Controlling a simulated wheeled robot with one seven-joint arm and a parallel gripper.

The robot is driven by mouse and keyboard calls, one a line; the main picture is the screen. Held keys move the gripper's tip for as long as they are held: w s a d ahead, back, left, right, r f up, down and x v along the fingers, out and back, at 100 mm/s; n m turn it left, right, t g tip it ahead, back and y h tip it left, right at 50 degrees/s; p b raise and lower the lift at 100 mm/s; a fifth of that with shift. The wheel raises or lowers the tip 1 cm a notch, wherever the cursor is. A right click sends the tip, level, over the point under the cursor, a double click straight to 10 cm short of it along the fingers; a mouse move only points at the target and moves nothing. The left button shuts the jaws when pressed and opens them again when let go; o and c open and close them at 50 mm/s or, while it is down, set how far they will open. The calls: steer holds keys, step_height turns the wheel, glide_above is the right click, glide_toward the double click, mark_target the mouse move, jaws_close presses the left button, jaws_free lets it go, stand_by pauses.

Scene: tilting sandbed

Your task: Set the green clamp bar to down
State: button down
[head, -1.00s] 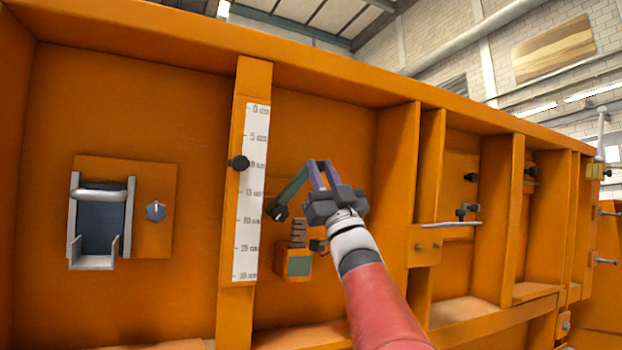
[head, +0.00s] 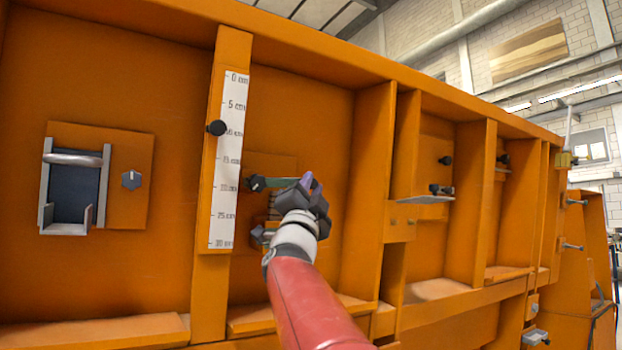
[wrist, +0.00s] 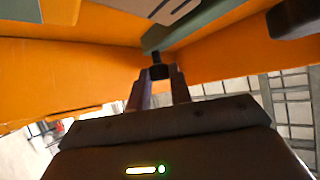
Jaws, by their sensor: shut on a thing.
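The green clamp bar (head: 282,183) is on the orange panel to the right of the white scale. It runs nearly level to the right from a dark pivot knob (head: 256,184). My gripper (head: 312,185) is at the bar's right end, and its purple fingers partly hide that end. In the wrist view the green bar (wrist: 168,36) shows above the fingers. My gripper (wrist: 160,78) is shut there on a small dark grip at the end of the bar.
A white centimetre scale (head: 226,160) with a black knob (head: 217,128) is on the upright left of the bar. Orange ribs (head: 372,170) stand to the right. My arm hides part of the small unit below the bar.

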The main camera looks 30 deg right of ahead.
steer(key=shift+f+m+g, duration=0.45)
steer(key=shift+m+g, duration=0.05)
steer(key=shift+m, duration=0.2)
steer(key=shift+w+f, duration=0.1)
steer(key=c, duration=1.5)
jaws_free()
steer(key=shift+c, duration=0.2)
steer(key=b+v, duration=0.2)
steer(key=v, duration=0.5)
steer(key=shift+a+f, duration=0.25)
steer(key=shift+f, duration=0.05)
steer(key=shift+s+a, duration=0.1)
steer(key=shift+s, duration=0.15)
